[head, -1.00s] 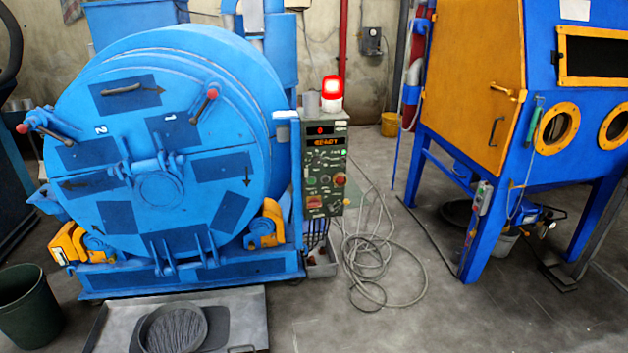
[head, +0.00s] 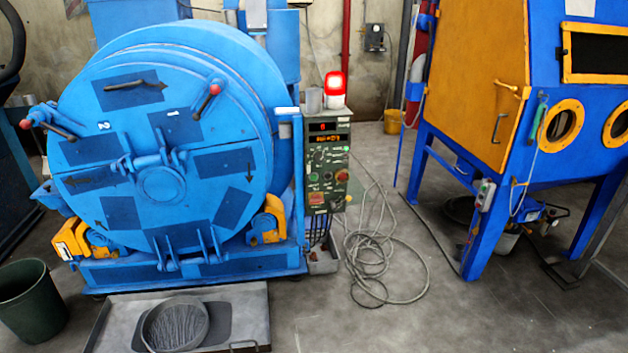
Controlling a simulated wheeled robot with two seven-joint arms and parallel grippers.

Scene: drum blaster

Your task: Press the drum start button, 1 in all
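The blue drum blaster (head: 165,185) stands at the left with its round door shut. Its dark green control panel (head: 327,165) is mounted on the right side of the machine. The panel carries a small display with orange text (head: 328,138), several small buttons and knobs, and a red round button (head: 342,175). I cannot tell which button is the drum start button at this size. Neither of my grippers shows in the head view.
A metal tray (head: 245,310) with a round dark pan (head: 175,325) lies on the floor before the machine. A dark green bin (head: 30,300) stands at the left. Loose cable (head: 375,250) coils on the floor right of the panel. A blue and orange cabinet (head: 475,90) stands at the right.

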